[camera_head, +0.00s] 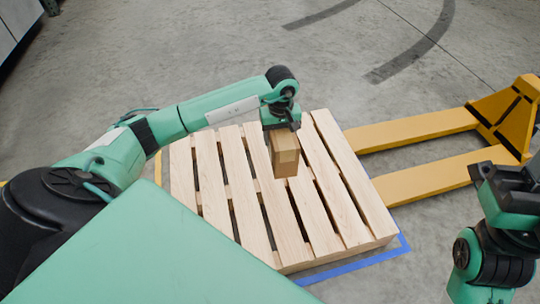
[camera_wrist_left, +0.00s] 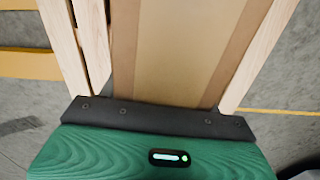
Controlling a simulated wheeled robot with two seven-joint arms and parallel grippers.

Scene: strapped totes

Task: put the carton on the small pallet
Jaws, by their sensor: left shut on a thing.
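The carton (camera_head: 285,155) is a small brown box with a tape band. My left gripper (camera_head: 281,124) is shut on its upper part and holds it upright over the small pallet (camera_head: 235,185). The pallet is pale slatted wood, on the floor in the middle of the head view. I cannot tell whether the carton's bottom touches the slats. In the left wrist view the carton (camera_wrist_left: 180,50) fills the middle beyond the gripper's dark edge, with pallet slats (camera_wrist_left: 66,45) beside it. My right gripper (camera_head: 510,190) is at the right edge, partly cut off, its fingertips unclear.
A yellow pallet jack (camera_head: 510,115) stands at the right, its forks (camera_head: 415,130) pointing to the pallet. Blue tape (camera_head: 365,262) marks the floor along the pallet's near side. The rest of the pallet top is bare. Open grey floor lies behind.

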